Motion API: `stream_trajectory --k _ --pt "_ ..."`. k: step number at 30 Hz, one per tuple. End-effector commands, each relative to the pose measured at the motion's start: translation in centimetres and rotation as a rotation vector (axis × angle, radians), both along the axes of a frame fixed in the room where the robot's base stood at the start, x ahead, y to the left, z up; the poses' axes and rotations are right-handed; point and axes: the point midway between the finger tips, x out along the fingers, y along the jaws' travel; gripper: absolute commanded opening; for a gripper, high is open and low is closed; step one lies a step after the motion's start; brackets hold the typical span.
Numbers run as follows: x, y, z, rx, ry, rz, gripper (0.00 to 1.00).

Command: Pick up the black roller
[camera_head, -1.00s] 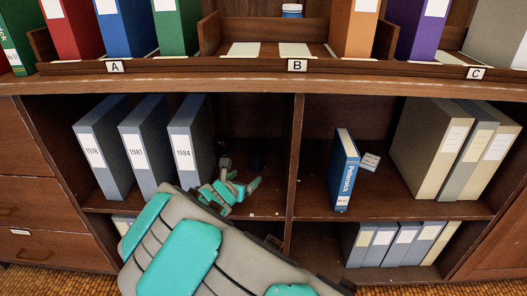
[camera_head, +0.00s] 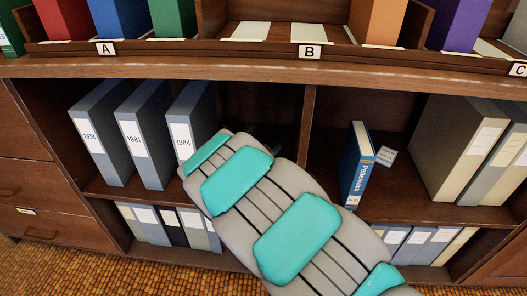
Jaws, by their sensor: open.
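I cannot make out the black roller in the head view. The left shelf compartment (camera_head: 262,97) is dark inside, and my grey and teal arm covers much of it. My gripper is hidden behind my own arm, which reaches from the bottom right up into that compartment, just right of the binder marked 1984 (camera_head: 181,137).
Grey binders marked 1978 (camera_head: 90,139) and 1981 (camera_head: 133,139) stand left of my arm. A brown upright divider (camera_head: 306,125) is close on its right. Beyond it are a blue book (camera_head: 356,165) and large beige binders (camera_head: 455,150). More binders fill the lower shelf.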

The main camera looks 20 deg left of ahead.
Motion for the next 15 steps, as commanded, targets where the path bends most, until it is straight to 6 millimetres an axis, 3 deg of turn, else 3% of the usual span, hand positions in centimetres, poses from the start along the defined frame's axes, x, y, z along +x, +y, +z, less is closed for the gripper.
stream_trajectory --k 10,15 --pt "0.77 -0.08 -0.42 -0.001 0.001 0.0 0.85" --pt "0.76 -0.07 -0.41 0.0 0.001 0.001 0.66"
